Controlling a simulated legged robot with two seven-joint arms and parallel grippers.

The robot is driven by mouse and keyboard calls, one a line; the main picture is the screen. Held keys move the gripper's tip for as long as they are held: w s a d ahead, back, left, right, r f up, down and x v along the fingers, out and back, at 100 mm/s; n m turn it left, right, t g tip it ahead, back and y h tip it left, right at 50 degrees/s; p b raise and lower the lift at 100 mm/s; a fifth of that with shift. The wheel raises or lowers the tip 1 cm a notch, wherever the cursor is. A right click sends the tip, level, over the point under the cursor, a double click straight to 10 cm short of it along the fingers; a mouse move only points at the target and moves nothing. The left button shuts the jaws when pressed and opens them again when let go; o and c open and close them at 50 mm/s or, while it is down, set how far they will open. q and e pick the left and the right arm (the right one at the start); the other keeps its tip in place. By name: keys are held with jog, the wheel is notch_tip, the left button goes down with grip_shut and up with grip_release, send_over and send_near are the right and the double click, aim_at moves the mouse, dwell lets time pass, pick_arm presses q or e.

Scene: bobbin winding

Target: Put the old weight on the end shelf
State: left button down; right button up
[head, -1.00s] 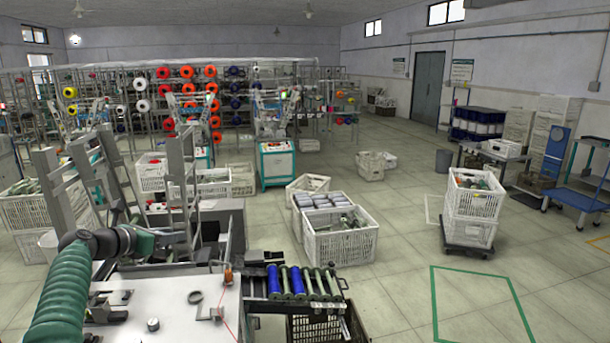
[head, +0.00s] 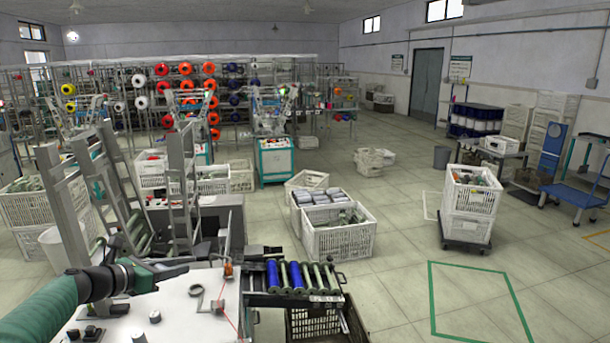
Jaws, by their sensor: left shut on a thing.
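My left gripper (head: 168,271) is over the white machine top at the lower left and points right. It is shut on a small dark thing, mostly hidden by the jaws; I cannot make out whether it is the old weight. On the white top (head: 185,320) below it are a dark ring (head: 196,290) and a small round grey piece (head: 155,316). I cannot tell for certain which surface is the end shelf. My right gripper is not in view.
A rack of blue and green bobbins (head: 298,278) adjoins the white top on its right, above a dark crate (head: 315,325). An orange-tipped post (head: 228,270) with red thread stands by the edge. Grey ladder-like frames (head: 180,190) rise behind. White crates (head: 340,238) stand beyond.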

pick_arm(q)
jog(key=s+d+f+m+g+h+b, duration=0.1)
jog(key=s+d+f, duration=0.3)
jog(key=s+f, duration=0.6)
jog(key=s+d+f+m+g+h+b, duration=0.1)
jog(key=s+d+f, duration=0.4)
jog(key=s+f, duration=0.5)
jog(key=s+d+f+m+g+h+b, duration=0.1)
jog(key=s+d+f, duration=0.4)
jog(key=s+f, duration=0.5)
jog(key=shift+s+f+m+g+h, duration=0.35)
jog(key=shift+f+m+g+h, duration=0.2)
jog(key=shift+m, duration=0.55)
jog(key=shift+a, duration=0.1)
